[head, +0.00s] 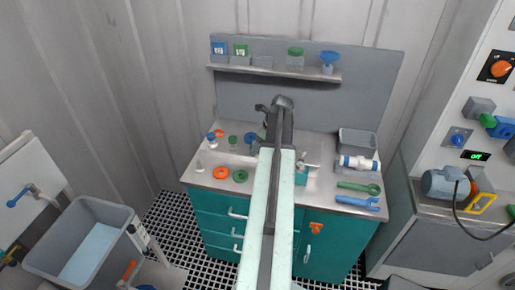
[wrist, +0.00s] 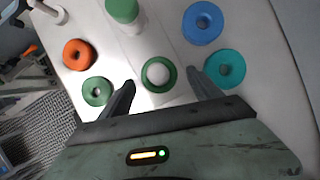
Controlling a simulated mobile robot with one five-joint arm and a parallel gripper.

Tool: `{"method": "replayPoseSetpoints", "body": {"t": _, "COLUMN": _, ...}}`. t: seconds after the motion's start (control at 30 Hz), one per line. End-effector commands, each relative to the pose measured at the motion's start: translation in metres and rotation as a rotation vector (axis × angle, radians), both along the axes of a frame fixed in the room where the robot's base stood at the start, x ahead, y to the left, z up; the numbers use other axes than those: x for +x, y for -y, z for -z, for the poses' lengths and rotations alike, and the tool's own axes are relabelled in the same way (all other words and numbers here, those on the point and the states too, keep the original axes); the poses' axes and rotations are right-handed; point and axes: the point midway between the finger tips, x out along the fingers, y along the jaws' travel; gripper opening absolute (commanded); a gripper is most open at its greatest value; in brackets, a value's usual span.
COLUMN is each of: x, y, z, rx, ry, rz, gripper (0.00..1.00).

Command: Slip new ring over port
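In the wrist view my gripper (wrist: 161,80) has its two dark fingers spread apart. A dark green ring (wrist: 146,82) lies between the fingertips with a gap on both sides. A pale round shape shows inside this ring; I cannot tell whether it is a port top or the surface below. Other rings lie around: orange (wrist: 78,54), a second green one (wrist: 97,91), blue (wrist: 203,23) and teal (wrist: 225,67). In the head view an orange ring (head: 221,173) and a green ring (head: 240,177) lie at the bench's front left. My arm hides my gripper there.
A green-topped vessel (wrist: 122,10) stands close beyond the fingers. On the bench (head: 325,203) are a green wrench (head: 360,188), a blue wrench (head: 358,203), a white cylinder (head: 358,162) and a grey bin (head: 357,142). A shelf (head: 275,71) with containers hangs behind.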

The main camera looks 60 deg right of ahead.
Motion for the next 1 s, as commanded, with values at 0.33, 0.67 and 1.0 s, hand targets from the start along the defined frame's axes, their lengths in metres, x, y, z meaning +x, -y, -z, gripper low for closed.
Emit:
{"method": "replayPoseSetpoints", "body": {"t": 0.33, "x": -0.005, "y": 0.0, "z": -0.017, "rx": 0.0, "ry": 0.001, "rz": 0.0, "gripper": 0.73}}
{"method": "replayPoseSetpoints", "body": {"t": 0.67, "x": -0.03, "y": 0.001, "z": -0.071, "rx": 0.0, "ry": 0.0, "rz": 0.001, "gripper": 0.73}}
{"method": "replayPoseSetpoints", "body": {"t": 1.0, "x": -0.034, "y": 0.001, "z": -0.072, "rx": 0.0, "ry": 0.0, "rz": 0.0, "gripper": 0.73}}
